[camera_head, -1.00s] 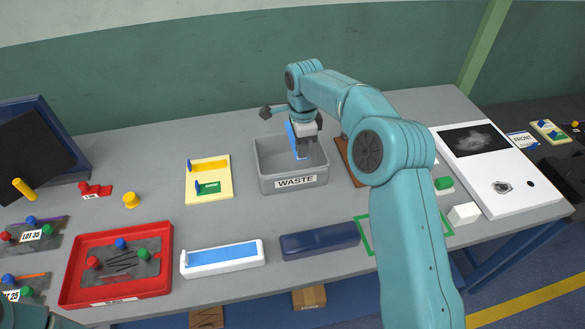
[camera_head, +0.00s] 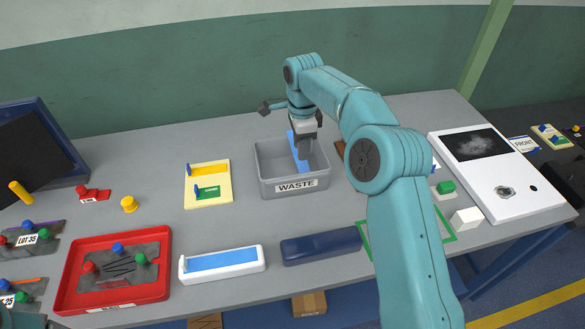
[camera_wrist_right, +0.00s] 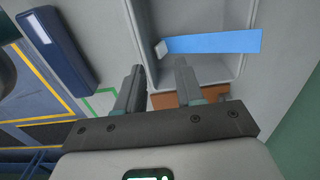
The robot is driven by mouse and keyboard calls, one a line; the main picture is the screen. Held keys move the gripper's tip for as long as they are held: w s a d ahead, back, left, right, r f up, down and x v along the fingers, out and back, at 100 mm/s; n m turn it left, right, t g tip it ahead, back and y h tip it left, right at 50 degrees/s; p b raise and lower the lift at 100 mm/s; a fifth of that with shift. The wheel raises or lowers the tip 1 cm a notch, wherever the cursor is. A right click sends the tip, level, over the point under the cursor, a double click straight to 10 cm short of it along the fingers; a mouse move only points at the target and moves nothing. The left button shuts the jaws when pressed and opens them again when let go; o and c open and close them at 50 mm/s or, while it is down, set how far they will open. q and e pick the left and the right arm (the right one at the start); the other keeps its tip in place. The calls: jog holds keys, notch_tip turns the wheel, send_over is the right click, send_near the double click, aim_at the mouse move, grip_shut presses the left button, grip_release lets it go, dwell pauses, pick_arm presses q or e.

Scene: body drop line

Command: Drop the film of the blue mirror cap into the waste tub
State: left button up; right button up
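The grey waste tub (camera_head: 294,187) stands at the back middle of the table. My right gripper (camera_head: 304,152) is over the tub, pointing down. In the right wrist view its two fingers (camera_wrist_right: 157,82) are apart with nothing between them. The blue film (camera_head: 300,158) is at the tub under my right gripper; in the wrist view the film (camera_wrist_right: 215,43) with its white tab is beyond the fingertips, apart from them. Whether it rests fully on the tub's floor, I cannot tell. The dark blue mirror cap (camera_head: 320,246) lies bare near the table's front. My left gripper is out of view.
A white cap with blue film (camera_head: 222,260) lies left of the blue one. A red tray (camera_head: 70,297) is at the front left, a yellow board (camera_head: 208,172) left of the tub. A white panel (camera_head: 515,205) lies at the right. A green outline (camera_head: 447,238) marks the table.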

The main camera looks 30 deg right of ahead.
notch_tip(320, 180, up, 8)
jog(key=p, duration=0.2)
jog(key=shift+w+r, duration=0.25)
jog(key=shift+w, duration=0.1)
jog(key=shift+s, duration=0.15)
jog(key=shift+a, duration=0.1)
